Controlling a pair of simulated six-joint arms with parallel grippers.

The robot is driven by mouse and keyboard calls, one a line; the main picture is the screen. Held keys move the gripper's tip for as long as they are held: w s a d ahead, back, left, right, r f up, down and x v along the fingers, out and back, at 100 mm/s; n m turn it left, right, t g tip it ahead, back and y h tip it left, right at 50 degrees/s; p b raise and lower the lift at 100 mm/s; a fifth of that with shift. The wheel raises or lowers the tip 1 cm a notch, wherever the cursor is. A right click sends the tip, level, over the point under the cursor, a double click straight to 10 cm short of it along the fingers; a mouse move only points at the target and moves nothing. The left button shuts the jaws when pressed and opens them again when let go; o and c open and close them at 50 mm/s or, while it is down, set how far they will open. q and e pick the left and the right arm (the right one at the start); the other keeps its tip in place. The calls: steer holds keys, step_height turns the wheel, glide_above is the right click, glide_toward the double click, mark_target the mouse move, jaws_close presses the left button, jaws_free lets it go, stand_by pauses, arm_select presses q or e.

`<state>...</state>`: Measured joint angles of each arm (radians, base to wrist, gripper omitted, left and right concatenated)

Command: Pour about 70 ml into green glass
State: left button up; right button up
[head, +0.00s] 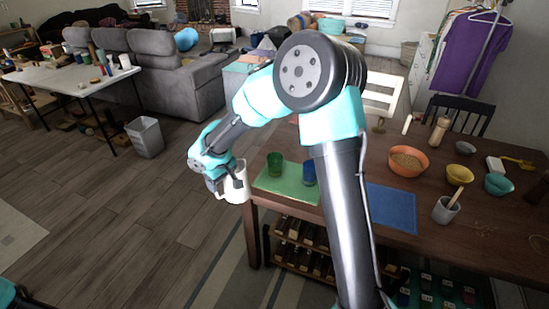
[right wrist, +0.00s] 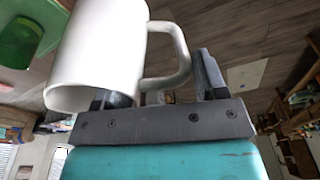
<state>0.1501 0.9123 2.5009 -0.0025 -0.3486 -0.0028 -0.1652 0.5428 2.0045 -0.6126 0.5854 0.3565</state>
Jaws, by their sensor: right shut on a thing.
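The green glass (head: 275,164) stands upright on a green mat (head: 270,184) at the table's left end. It also shows at the upper left of the right wrist view (right wrist: 18,42). A blue glass (head: 309,173) stands to its right. My right gripper (head: 214,182) is shut on a white mug (head: 237,184), with the handle (right wrist: 178,58) between its fingers. The mug (right wrist: 98,52) is held off the table's left edge, left of the green glass and apart from it. Its contents are hidden. My left gripper is out of view.
The wooden table (head: 345,170) also carries a blue mat (head: 391,208), an orange bowl (head: 408,161) and a grey cup (head: 445,211) with a wooden tool. A rack of bottles (head: 300,235) is below. Open floor lies left of the table.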

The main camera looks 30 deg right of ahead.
steer(key=w+d+f+m, duration=0.1)
steer(key=w+d+f, duration=0.2)
steer(key=w+d, duration=0.5)
steer(key=w+d+f+m, duration=0.1)
steer(key=w+d+f, duration=0.2)
steer(key=w+d, duration=0.4)
steer(key=w, duration=0.5)
steer(key=shift+w+d+f, duration=0.25)
steer(key=shift+w+d, duration=0.15)
